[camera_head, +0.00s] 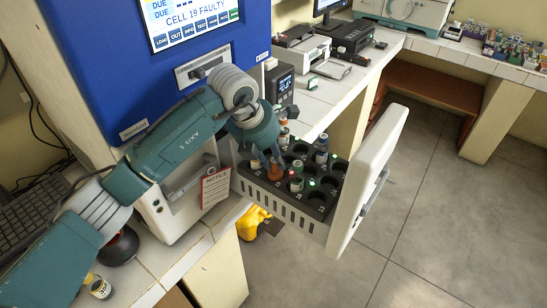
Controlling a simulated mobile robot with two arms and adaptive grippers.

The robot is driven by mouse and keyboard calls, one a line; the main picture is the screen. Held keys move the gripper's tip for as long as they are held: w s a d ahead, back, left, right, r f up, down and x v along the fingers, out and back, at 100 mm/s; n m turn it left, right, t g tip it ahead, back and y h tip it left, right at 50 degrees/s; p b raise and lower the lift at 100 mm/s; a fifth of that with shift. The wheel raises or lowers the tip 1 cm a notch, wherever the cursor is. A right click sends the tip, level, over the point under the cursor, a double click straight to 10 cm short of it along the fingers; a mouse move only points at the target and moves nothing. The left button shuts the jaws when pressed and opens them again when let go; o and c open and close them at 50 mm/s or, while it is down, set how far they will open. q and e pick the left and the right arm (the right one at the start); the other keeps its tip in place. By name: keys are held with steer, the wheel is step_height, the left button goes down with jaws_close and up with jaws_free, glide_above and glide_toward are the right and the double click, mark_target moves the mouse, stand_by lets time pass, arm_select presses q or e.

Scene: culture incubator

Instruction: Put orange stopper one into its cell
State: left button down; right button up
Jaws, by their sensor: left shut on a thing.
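An orange stopper (274,173) is at the fingertips of my left gripper (268,163). The gripper is shut on it, pointing down over the left part of the pulled-out drawer's black cell block (311,205). The stopper is low, at about the height of the cell tops; I cannot tell whether it is in a cell or just above one. The gripper and wrist hide some cells behind them. Several cells hold capped vials, such as one with a green light beside it (296,184); other cells are empty dark holes. My right gripper is not in view.
The drawer's thick white front (369,175) stands upright at the right. The blue incubator (110,60) has a screen reading "CELL 19 FAULTY". A red-lettered notice (215,188) hangs beside the drawer. Open floor (440,200) lies to the right.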

arm_select(q)
steer(key=c, duration=1.9)
jaws_free()
steer(key=shift+f, duration=0.15)
steer(key=o, duration=0.4)
steer(key=shift+r+p, duration=0.4)
steer(key=shift+r, duration=0.15)
steer(key=p+v, duration=0.4)
steer(key=v, duration=0.7)
steer(key=shift+s+a+r+p, duration=0.1)
steer(key=shift+a+p, duration=0.1)
steer(key=shift+p, duration=0.2)
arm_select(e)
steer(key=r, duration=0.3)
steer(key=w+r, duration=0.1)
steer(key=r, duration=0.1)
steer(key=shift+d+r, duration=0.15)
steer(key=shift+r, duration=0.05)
arm_select(q)
steer(key=shift+s, duration=0.1)
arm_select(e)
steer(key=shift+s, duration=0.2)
